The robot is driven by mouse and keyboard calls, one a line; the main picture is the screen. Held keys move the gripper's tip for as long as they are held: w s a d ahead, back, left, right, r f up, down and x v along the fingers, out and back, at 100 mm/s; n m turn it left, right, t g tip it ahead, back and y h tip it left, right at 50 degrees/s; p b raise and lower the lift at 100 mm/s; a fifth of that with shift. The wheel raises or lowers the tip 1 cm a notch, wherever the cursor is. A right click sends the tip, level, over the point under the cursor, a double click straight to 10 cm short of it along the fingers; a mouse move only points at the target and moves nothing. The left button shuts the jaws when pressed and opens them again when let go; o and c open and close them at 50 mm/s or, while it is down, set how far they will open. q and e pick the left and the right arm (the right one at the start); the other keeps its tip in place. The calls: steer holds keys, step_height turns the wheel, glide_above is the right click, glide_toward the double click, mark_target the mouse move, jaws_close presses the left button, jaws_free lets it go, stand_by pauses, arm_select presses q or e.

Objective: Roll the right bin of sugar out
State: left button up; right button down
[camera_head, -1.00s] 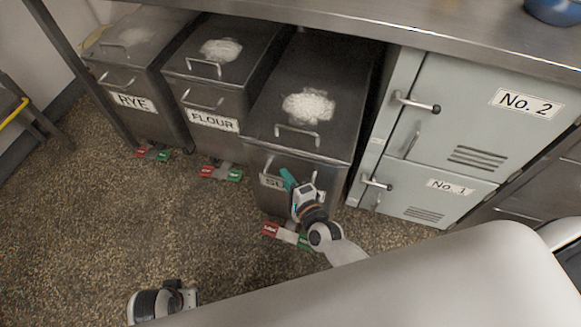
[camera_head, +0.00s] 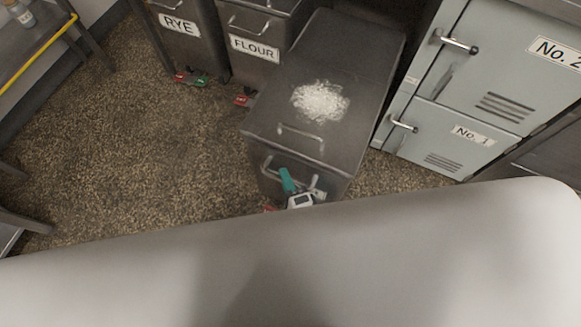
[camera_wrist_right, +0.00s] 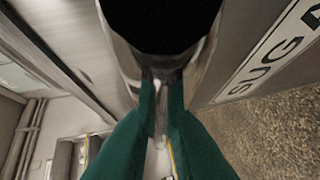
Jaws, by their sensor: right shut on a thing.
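The sugar bin (camera_head: 350,75) is a dark metal bin with a white sugar patch and a lid handle on top. It stands forward of the flour bin (camera_head: 252,50) and the rye bin (camera_head: 182,35), out on the floor. My right gripper (camera_head: 288,182) is at its front, shut on the bin's front handle (camera_head: 270,170). In the right wrist view the green fingers (camera_wrist_right: 161,95) close on the metal handle, with the SUGAR label (camera_wrist_right: 268,65) beside them. The bin's lower front is hidden behind my body. My left gripper is not in view.
Grey lockers No. 2 (camera_head: 500,60) and No. 1 (camera_head: 450,140) stand to the right, with handles sticking out. Red and green pedals (camera_head: 190,79) sit under the rye bin. Speckled floor (camera_head: 150,150) is clear to the left. A yellow-edged rack (camera_head: 40,52) stands far left.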

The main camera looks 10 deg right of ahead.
steer(key=shift+s, duration=0.1)
stand_by(0.3)
steer(key=c, duration=1.5)
jaws_free()
steer(key=shift+o, duration=0.2)
